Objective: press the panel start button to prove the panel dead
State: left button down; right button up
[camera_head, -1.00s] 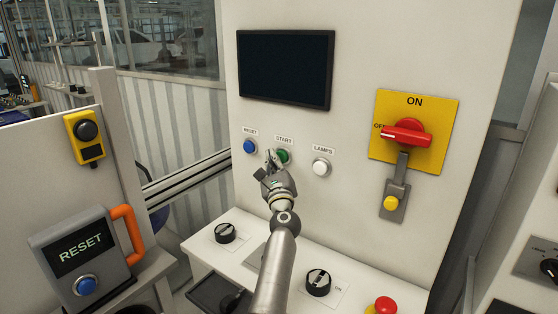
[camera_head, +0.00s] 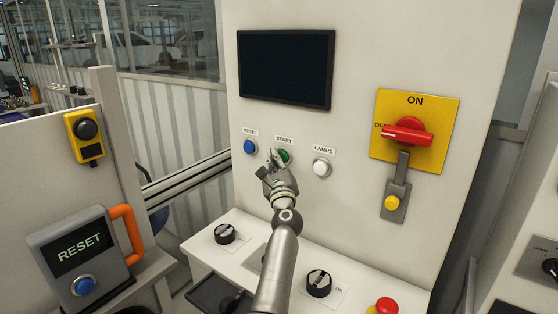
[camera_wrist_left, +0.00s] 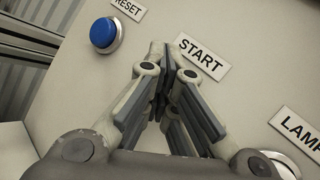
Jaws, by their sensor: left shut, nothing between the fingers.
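The green START button (camera_head: 284,156) sits on the upright white panel (camera_head: 345,220) under its START label, partly covered by my left gripper. My left gripper (camera_head: 273,156) is shut and empty, its fingertips close to the button's left side in the head view. I cannot tell whether they touch it. In the left wrist view, the closed fingers (camera_wrist_left: 172,62) point at the panel just left of the START label (camera_wrist_left: 203,57), and the green button is hidden behind them. The screen (camera_head: 286,68) above is dark. My right gripper is not in view.
A blue RESET button (camera_head: 250,147) and a white LAMPS button (camera_head: 321,167) flank START. A red rotary handle (camera_head: 403,134) on a yellow plate points left toward OFF, above a yellow knob (camera_head: 391,202). A ledge below holds black knobs (camera_head: 319,283) and a red button (camera_head: 385,305).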

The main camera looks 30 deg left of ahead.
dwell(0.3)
pick_arm(q)
jog(key=shift+s+p, duration=0.5)
jog(key=shift+s, duration=0.35)
jog(key=s+p, duration=0.1)
jog(key=s, duration=0.1)
jog(key=s+p, duration=0.1)
jog(key=s, duration=0.1)
jog(key=s+p, duration=0.1)
jog(key=s, duration=0.1)
jog(key=shift+a, duration=0.3)
